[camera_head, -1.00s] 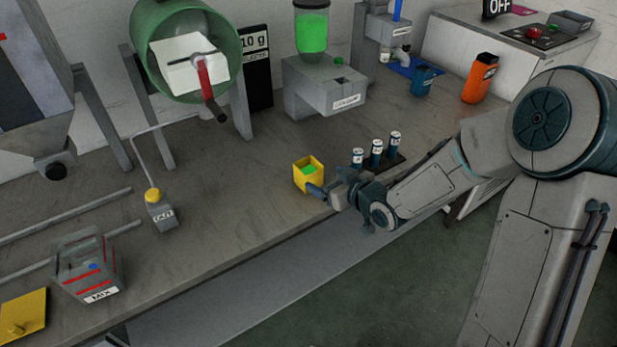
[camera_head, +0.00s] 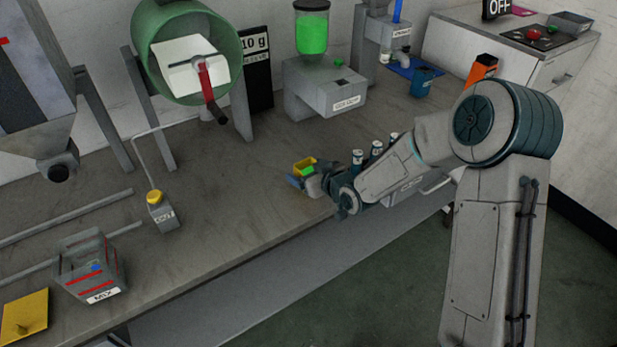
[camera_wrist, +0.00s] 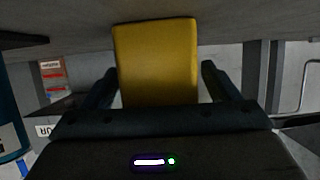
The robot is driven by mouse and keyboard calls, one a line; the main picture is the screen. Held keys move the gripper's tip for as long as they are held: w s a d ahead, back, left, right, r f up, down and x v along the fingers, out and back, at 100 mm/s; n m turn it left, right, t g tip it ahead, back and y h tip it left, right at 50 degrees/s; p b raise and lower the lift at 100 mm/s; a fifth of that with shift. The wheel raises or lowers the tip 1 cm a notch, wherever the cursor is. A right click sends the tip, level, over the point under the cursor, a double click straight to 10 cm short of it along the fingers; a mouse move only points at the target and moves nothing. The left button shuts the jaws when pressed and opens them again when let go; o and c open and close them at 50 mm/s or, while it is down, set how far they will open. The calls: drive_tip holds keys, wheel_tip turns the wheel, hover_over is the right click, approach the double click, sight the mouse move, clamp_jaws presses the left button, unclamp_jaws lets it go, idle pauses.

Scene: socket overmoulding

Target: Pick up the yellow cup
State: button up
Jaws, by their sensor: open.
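The yellow cup (camera_head: 303,165) is a square, open-topped box with green material inside. It stands on the workbench near its middle, partly hidden by my gripper (camera_head: 300,182) in the head view. In the wrist view one yellow side of the cup (camera_wrist: 156,62) faces me, between the two dark fingers of my gripper (camera_wrist: 158,85). The fingers are open, with a gap showing on each side of the cup. The front of the cup's base is hidden by my gripper's body.
Several small blue bottles with white caps (camera_head: 376,149) stand just right of my gripper, partly behind my arm. A grey colour dispenser (camera_head: 325,88) with a green-filled jar stands behind the cup. The bench (camera_head: 225,200) is clear to the left and front of the cup.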

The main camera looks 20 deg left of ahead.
drive_tip(key=c, duration=1.1)
drive_tip(key=shift+r, duration=0.1)
